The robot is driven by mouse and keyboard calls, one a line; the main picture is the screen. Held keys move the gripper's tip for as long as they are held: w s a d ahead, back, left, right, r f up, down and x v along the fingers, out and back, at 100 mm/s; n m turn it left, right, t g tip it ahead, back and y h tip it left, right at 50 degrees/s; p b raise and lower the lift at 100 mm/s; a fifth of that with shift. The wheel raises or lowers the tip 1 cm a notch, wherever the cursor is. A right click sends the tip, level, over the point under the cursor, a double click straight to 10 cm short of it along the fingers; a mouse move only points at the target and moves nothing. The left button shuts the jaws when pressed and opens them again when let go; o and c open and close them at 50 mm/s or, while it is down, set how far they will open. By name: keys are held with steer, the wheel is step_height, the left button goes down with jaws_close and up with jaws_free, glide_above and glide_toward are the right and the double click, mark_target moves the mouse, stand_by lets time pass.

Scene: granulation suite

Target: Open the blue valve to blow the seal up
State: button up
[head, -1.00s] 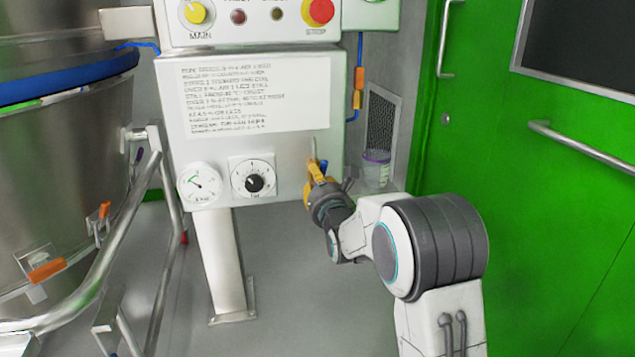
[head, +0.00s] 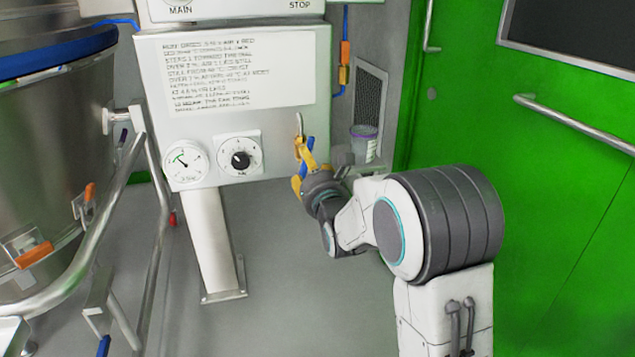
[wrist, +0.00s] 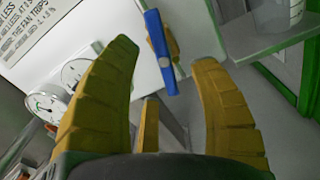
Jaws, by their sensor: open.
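The blue valve handle (wrist: 160,50) shows in the wrist view as a flat blue lever in front of a yellow-orange part, at the lower right of the white panel. In the head view a bit of blue handle (head: 306,171) shows among my yellow fingers, which partly hide the valve. My gripper (head: 299,165) is open at the panel's lower right edge. In the wrist view my open gripper (wrist: 165,55) has the blue lever between and beyond its spread fingertips. I see no clear contact with it.
A pressure gauge (head: 185,163) and a black-knobbed dial (head: 240,158) sit left of the valve on the panel (head: 150,110). A purple-rimmed tub (head: 364,142) stands right of it. A steel vessel (head: 40,150) with rails fills the left; a green door (head: 540,200) is right.

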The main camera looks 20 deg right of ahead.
steer(key=s, duration=0.7)
steer(key=shift+s, duration=0.15)
steer(key=shift+o, duration=0.2)
